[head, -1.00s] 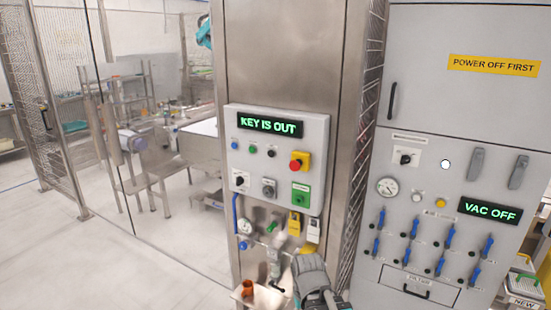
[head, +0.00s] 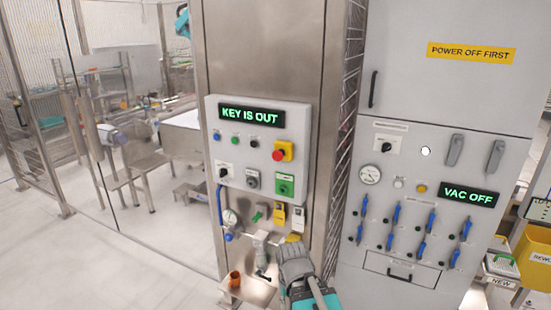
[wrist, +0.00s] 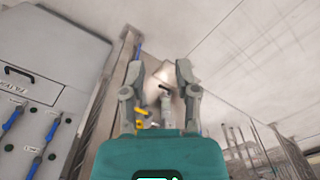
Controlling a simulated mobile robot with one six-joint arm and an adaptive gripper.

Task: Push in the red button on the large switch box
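The large switch box (head: 234,149) is a pale grey box on a steel column, with a green "KEY IS OUT" display. The red button (head: 283,151) is a round knob on a yellow square at the box's right side. My gripper (head: 293,248) is below the box, apart from it and lower than the red button. In the wrist view my gripper (wrist: 160,75) has its two fingers spread wide with nothing held between them. The red button cannot be made out in the wrist view.
Yellow and white tags (head: 280,214) hang under the box. A small shelf with an orange cup (head: 234,279) stands below. A tall grey cabinet (head: 440,110) with a "VAC OFF" display is at the right. A mesh fence (head: 40,110) and open floor are at the left.

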